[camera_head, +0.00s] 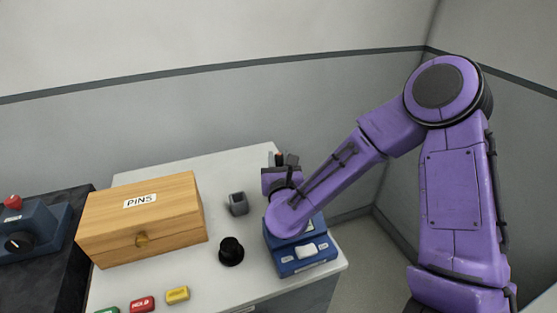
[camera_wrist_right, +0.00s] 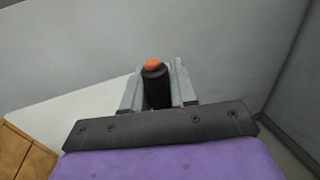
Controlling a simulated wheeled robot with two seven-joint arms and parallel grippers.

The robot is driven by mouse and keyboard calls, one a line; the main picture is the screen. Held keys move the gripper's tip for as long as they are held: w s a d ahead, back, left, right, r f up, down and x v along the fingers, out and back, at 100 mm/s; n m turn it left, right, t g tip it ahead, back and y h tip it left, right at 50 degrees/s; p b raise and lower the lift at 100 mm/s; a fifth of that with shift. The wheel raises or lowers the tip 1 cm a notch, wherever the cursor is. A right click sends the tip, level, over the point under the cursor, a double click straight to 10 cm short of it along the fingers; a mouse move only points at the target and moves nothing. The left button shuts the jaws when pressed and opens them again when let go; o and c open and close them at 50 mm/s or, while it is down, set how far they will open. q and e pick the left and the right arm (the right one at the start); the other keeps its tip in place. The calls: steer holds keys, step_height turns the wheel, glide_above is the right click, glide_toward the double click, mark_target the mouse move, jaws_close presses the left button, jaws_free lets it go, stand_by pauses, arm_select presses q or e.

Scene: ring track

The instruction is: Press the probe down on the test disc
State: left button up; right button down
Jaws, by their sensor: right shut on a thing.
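My right gripper (camera_head: 285,162) is at the back right of the white table, partly hidden behind my purple wrist. In the right wrist view my right gripper (camera_wrist_right: 158,90) is shut on a black upright probe (camera_wrist_right: 157,88) with an orange top. The probe's red-orange top (camera_head: 278,157) shows a little in the head view. Its lower end is hidden, so I cannot tell whether it touches anything. I cannot make out a test disc; my arm covers part of a blue device (camera_head: 302,265) with a white switch. My left gripper is not in view.
On the white table (camera_head: 180,173) stand a wooden PINS box (camera_head: 140,225), a small grey open holder (camera_head: 238,204), a black knob-like piece (camera_head: 231,251) and coloured blocks, including red (camera_head: 142,304) and yellow (camera_head: 177,295). A dark counter with a blue-grey unit (camera_head: 40,232) is at left.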

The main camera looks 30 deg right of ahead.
steer(key=shift+s+f+b, duration=0.1)
steer(key=shift+f+b, duration=0.5)
steer(key=shift+b, duration=0.1)
stand_by(1.4)
step_height(320, 180, up, 7)
steer(key=p, duration=0.5)
steer(key=shift+r, duration=0.15)
